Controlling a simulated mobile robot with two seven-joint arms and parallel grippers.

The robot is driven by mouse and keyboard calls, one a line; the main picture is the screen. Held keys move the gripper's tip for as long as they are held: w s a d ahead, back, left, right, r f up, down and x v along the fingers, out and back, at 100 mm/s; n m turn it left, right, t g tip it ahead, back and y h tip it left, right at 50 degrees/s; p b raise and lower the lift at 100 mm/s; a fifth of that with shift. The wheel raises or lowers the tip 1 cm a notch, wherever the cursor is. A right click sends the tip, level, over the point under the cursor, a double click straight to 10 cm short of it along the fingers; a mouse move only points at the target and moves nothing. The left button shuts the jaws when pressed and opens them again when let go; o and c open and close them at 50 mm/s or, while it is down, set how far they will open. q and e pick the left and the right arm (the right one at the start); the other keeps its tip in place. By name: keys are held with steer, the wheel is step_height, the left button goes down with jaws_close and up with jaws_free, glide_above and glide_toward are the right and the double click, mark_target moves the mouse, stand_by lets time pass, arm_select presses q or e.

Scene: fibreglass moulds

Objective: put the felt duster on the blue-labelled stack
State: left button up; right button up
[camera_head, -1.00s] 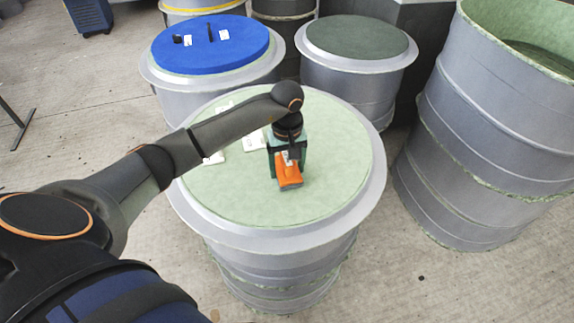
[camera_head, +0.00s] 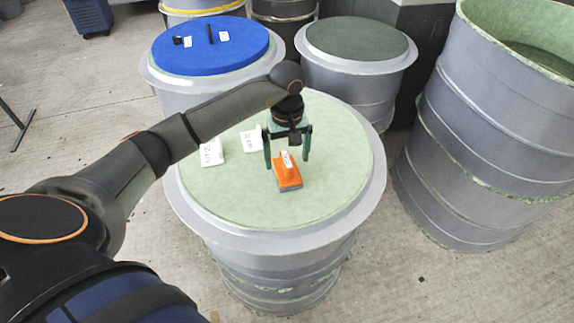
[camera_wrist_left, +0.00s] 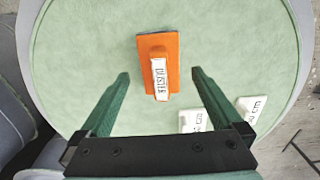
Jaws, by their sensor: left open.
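The felt duster (camera_head: 287,174) is an orange block with a grey underside and a white label on its handle. It rests on the pale green top of the near drum-like stack (camera_head: 330,205). In the left wrist view the duster (camera_wrist_left: 158,62) lies ahead of the fingers. My left gripper (camera_head: 287,162) is open above the duster, a finger on either side, apart from it. Its green fingers also show in the left wrist view (camera_wrist_left: 160,74). The blue-topped stack (camera_head: 190,55) stands at back left with white tags; I cannot read a blue label.
White tags (camera_head: 211,152) and (camera_head: 250,140) lie on the green top left of the duster. A dark-green-topped stack (camera_head: 360,40) stands behind, and a tall open mould (camera_head: 480,130) at right. The concrete floor is clear in front.

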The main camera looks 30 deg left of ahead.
mark_target(287, 160)
arm_select(q)
step_height(287, 160, up, 8)
steer(key=shift+f, duration=0.2)
